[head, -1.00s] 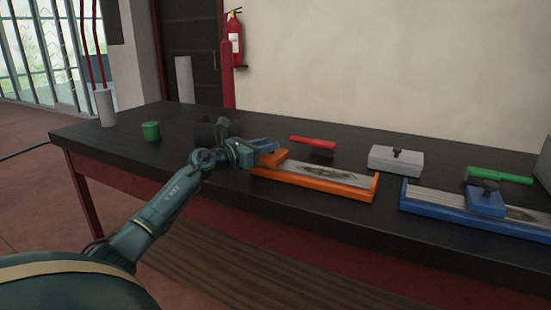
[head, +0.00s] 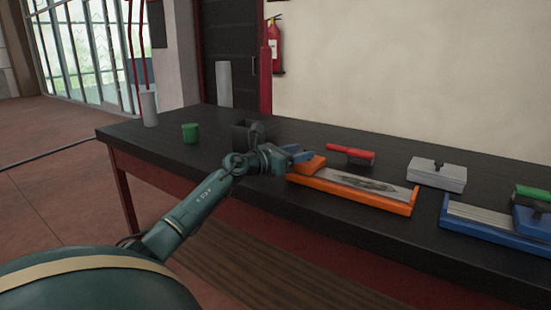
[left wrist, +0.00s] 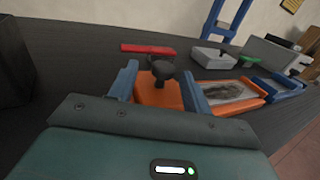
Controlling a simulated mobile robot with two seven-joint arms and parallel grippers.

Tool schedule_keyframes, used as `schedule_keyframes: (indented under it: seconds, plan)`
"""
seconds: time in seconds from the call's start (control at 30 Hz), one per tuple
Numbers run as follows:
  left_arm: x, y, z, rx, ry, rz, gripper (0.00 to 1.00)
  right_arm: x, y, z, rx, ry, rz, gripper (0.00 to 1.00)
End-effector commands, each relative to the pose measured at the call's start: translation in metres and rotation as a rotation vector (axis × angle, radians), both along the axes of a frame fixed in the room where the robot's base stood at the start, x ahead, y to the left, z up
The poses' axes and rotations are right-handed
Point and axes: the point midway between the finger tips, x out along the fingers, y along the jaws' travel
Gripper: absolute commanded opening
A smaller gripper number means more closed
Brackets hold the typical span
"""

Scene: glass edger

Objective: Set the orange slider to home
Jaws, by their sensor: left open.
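The orange slider (head: 310,166) sits at the left end of its orange track (head: 372,202), which holds a grey plate with a dark smudge. In the left wrist view the slider (left wrist: 158,94) is an orange block with a black knob on top. My left gripper (head: 297,154) is at the slider's left end in the head view. In the left wrist view its blue fingers (left wrist: 160,88) are apart, one on each side of the slider. I cannot tell whether they touch it. The slider's knob is hidden in the head view. My right gripper is not in view.
A blue track (head: 480,222) with a blue slider (head: 533,222) lies to the right. Behind are a red-handled tool (head: 352,153) and a grey block (head: 437,174). A green cup (head: 190,133) stands left, and a dark box is behind my gripper. The black table's front left is clear.

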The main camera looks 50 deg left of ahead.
Motion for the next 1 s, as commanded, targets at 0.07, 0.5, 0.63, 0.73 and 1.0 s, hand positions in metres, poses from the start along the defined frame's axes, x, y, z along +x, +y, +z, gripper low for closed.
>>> schedule_keyframes:
  seconds: [0.07, 0.5, 0.63, 0.73, 1.0]
  plan:
    - [-0.010, 0.002, -0.002, 0.005, 0.003, 0.000, 0.49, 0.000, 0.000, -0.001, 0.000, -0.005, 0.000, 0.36]
    - [-0.070, 0.010, -0.001, 0.003, 0.004, 0.000, 0.49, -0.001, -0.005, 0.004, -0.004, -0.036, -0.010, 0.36]
    - [-0.089, 0.013, -0.001, 0.000, 0.003, 0.000, 0.49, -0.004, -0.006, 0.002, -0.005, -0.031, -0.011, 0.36]
    - [-0.102, 0.016, 0.000, 0.000, 0.002, 0.001, 0.49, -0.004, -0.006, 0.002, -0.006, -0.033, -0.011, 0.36]
    - [-0.120, 0.019, 0.001, 0.002, 0.001, 0.001, 0.49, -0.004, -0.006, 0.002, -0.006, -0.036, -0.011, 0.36]
